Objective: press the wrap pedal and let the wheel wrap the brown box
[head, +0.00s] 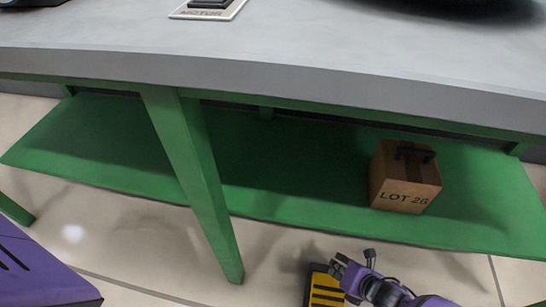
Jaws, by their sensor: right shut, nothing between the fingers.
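The brown box (405,183), marked LOT 26 and with a dark piece on top, sits on the green lower shelf (290,165) at the right. A yellow and black striped pedal (322,293) is on the floor in front of the shelf, cut off by the bottom edge. My right gripper (339,264) is shut and empty at the pedal's upper right edge, covering part of it. I cannot tell whether it touches the pedal. My left gripper is not in view. No wheel can be clearly made out.
A grey tabletop (270,55) lies above the shelf, with a MOTOR plate (233,9) and a dark object (470,6) cut off at top right. A green leg (198,180) stands left of the box. The tiled floor in front is mostly clear.

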